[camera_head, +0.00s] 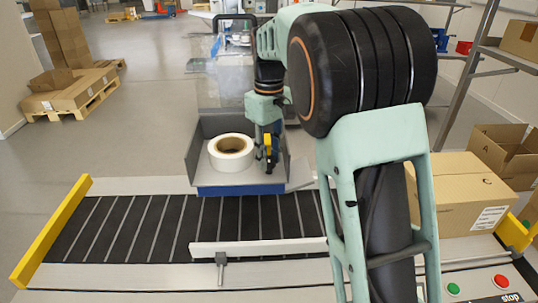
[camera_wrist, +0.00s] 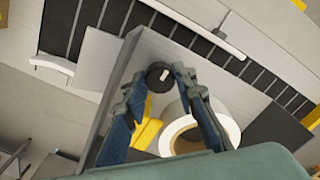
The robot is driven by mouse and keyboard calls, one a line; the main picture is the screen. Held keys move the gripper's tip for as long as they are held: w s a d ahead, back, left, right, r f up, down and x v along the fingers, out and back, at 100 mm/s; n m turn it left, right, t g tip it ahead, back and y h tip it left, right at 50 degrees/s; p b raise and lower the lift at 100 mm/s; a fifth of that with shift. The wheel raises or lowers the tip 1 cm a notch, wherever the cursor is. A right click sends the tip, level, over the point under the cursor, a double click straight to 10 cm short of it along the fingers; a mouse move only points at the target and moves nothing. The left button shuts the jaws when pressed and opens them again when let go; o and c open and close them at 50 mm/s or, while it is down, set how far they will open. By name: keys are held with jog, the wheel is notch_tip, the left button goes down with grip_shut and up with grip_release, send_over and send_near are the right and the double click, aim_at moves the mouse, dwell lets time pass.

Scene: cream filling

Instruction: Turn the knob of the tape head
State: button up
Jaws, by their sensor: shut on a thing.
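The tape head is an open grey tray-like unit (camera_head: 205,130) over the conveyor, with a white tape roll (camera_head: 230,162) inside. The roll also shows in the wrist view (camera_wrist: 228,127), next to a yellow part (camera_wrist: 147,132). A round black knob (camera_wrist: 158,77) with a pale mark sits between my fingertips in the wrist view. My gripper (camera_head: 268,160) points down at the right side of the roll, its fingers closed in on the knob. In the head view the knob is hidden by the gripper.
The belt conveyor (camera_head: 110,228) runs below, with a yellow end bar (camera_head: 50,230) at left and a pale guide rail (camera_head: 260,248) in front. A closed carton (camera_head: 465,200) stands at right. Green and red buttons (camera_head: 501,281) are at the lower right.

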aim_at(268, 159)
jog(key=m+p, duration=0.2)
jog(key=m, duration=0.2)
jog(key=shift+r+m, duration=0.15)
jog(key=shift+m, duration=0.15)
jog(key=m+p, duration=0.2)
jog(key=m, duration=0.2)
jog(key=m+p, duration=0.1)
jog(key=m, duration=0.3)
jog(key=shift+m, duration=0.4)
jog(key=shift+m+p, duration=0.65)
jog(key=shift+m, duration=1.35)
jog(key=o, duration=1.2)
jog(key=shift+c, duration=0.2)
notch_tip(268, 159, up, 12)
jog(key=shift+a, duration=0.1)
